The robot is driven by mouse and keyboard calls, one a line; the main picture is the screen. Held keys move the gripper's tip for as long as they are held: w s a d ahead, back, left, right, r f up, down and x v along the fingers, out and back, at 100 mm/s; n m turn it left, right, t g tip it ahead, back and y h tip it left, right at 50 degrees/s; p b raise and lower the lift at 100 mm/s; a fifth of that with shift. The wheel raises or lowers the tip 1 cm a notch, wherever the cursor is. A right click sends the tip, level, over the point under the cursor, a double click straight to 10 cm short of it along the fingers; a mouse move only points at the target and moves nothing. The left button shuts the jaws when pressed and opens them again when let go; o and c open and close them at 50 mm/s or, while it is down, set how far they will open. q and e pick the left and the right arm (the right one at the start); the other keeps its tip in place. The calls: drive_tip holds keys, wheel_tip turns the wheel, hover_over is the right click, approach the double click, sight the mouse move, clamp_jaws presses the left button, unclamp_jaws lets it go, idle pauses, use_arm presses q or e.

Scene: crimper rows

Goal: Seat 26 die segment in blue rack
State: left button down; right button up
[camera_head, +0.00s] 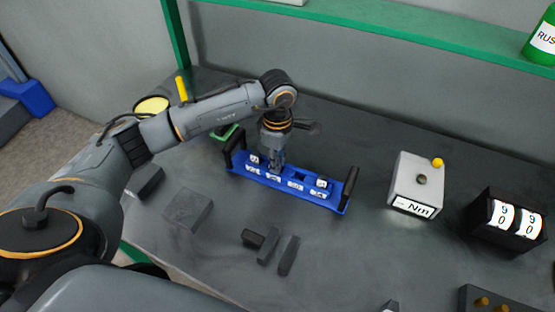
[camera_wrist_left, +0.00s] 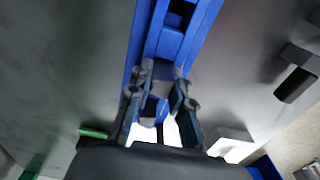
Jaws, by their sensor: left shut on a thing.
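The blue rack (camera_head: 331,197) stands on the grey bench with a black upright at each end and white number labels along its front. The labels are too small to read surely. My left gripper (camera_head: 276,166) reaches down over the left half of the rack, shut on a die segment that is mostly hidden by the fingers in the head view. In the left wrist view, the fingers (camera_wrist_left: 161,84) straddle the blue rack (camera_wrist_left: 172,42), with a dark grey piece between them. I cannot tell whether it is fully down in its slot. My right gripper is not in view.
Loose dark blocks (camera_head: 289,255) lie in front of the rack. A flat grey block (camera_head: 187,210) lies on the left. A grey Nm box (camera_head: 416,184) with a yellow knob and a black number display (camera_head: 507,220) stand on the right. A green shelf (camera_head: 400,34) runs behind.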

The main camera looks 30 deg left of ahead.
use_arm(q)
drive_tip(key=c, duration=1.1)
unclamp_jaws()
drive_tip(key=shift+f, duration=0.1)
wheel_tip(320, 180, up, 12)
